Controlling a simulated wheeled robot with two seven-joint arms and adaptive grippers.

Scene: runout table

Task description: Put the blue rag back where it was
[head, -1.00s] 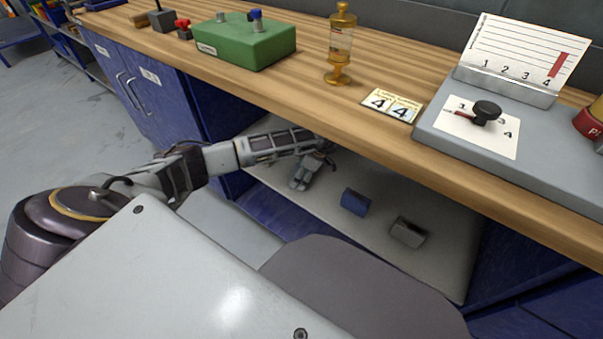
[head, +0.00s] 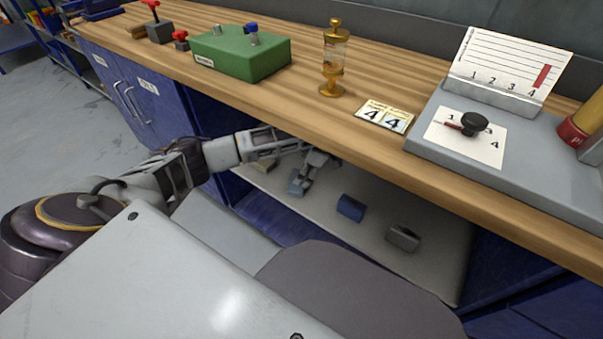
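A dark blue folded piece (head: 351,207), possibly the rag, lies on the pale shelf (head: 440,262) under the worktop. A smaller light blue piece (head: 295,184) shows farther left, at the fingers of my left gripper (head: 304,181). I cannot tell which of the two is the blue rag. My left arm reaches in from the left under the worktop edge, with the gripper pointing down at the shelf. The fingers overlap the light blue piece in view, so I cannot tell whether they grip it. The dark blue piece is apart from the gripper. My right gripper is not in view.
The wooden worktop (head: 290,103) overhangs the shelf. On it stand a green box (head: 240,55), a brass oiler (head: 334,60) and number cards (head: 384,115).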

